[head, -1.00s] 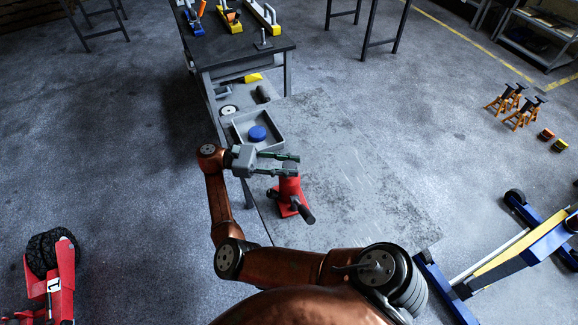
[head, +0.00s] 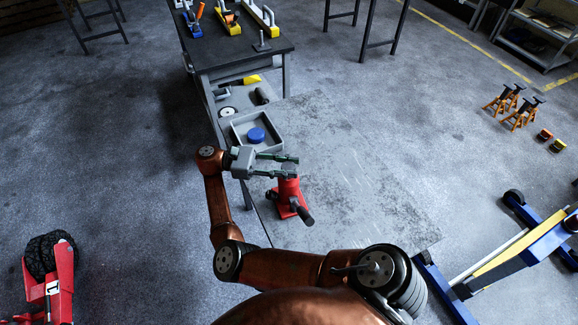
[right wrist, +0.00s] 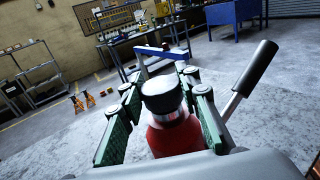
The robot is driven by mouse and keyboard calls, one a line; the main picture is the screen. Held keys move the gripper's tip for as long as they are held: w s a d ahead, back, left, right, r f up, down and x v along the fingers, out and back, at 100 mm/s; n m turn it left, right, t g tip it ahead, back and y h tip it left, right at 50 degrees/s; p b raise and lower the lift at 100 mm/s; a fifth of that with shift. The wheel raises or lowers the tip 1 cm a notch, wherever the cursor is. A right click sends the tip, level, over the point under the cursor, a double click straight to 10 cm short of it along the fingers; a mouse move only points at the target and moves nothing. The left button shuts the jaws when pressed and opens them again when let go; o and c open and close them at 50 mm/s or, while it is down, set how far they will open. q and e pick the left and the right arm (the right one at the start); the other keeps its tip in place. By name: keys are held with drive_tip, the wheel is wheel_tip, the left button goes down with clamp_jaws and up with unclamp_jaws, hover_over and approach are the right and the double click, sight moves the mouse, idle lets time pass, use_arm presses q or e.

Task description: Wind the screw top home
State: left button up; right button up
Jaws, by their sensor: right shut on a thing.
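A red bottle jack (head: 284,198) stands upright on the grey bench top, with a dark lever sticking out at its lower right. In the right wrist view its round dark screw top (right wrist: 161,96) sits above a silver collar and the red body (right wrist: 172,137). My right gripper (head: 284,164) reaches in from the left at the jack's top. In the right wrist view its green-padded fingers (right wrist: 162,84) lie on both sides of the screw top, shut on it. In the head view the fingers largely hide the top. My left gripper is not in view.
A grey tray (head: 237,140) with a blue round piece (head: 256,135) lies behind the gripper. A dark bench (head: 245,50) with tools stands at the back. A blue trolley jack (head: 530,245) is at right, a red one (head: 50,280) at left. The bench top right of the jack is clear.

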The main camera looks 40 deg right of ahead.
sight(289, 166)
drive_tip(key=shift+r, duration=0.2)
drive_tip(key=o, duration=1.2)
drive_tip(key=shift+f, duration=0.1)
wheel_tip(289, 166, up, 10)
